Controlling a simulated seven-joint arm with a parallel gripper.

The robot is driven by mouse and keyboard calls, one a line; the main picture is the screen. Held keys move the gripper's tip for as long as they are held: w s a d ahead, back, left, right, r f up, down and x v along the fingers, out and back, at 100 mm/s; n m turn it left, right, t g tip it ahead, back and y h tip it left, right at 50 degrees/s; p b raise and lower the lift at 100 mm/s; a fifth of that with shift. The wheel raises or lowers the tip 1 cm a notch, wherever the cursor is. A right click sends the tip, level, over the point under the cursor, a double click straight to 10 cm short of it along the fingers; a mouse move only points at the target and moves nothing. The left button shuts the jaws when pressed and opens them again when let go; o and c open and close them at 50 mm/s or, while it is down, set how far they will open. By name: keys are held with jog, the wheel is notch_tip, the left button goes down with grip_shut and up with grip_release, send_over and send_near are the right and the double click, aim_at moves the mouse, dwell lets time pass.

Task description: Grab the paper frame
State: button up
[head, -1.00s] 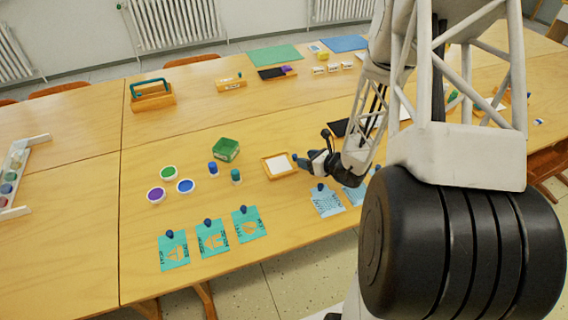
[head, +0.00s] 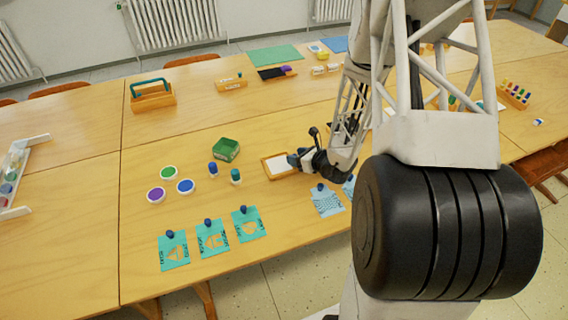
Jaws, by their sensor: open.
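The paper frame (head: 267,171) is a small wooden-edged tray with white paper in it, lying flat on the table in the head view. My gripper (head: 291,160) is at the frame's right side, with its tips over or against the right edge. The arm hides part of that edge, and I cannot tell whether the tips touch it. The jaws are open, and nothing shows lifted.
A green box (head: 226,150), a dark blue bottle (head: 213,169) and a green bottle (head: 236,176) stand left of the frame. Paint pots (head: 185,186) sit further left. Teal stencil cards (head: 249,223) and a pale blue card (head: 327,201) lie nearer the front edge.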

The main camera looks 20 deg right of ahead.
jog(key=shift+w+a, duration=0.1)
jog(key=shift+w, duration=0.05)
jog(key=shift+c, duration=0.5)
grip_shut()
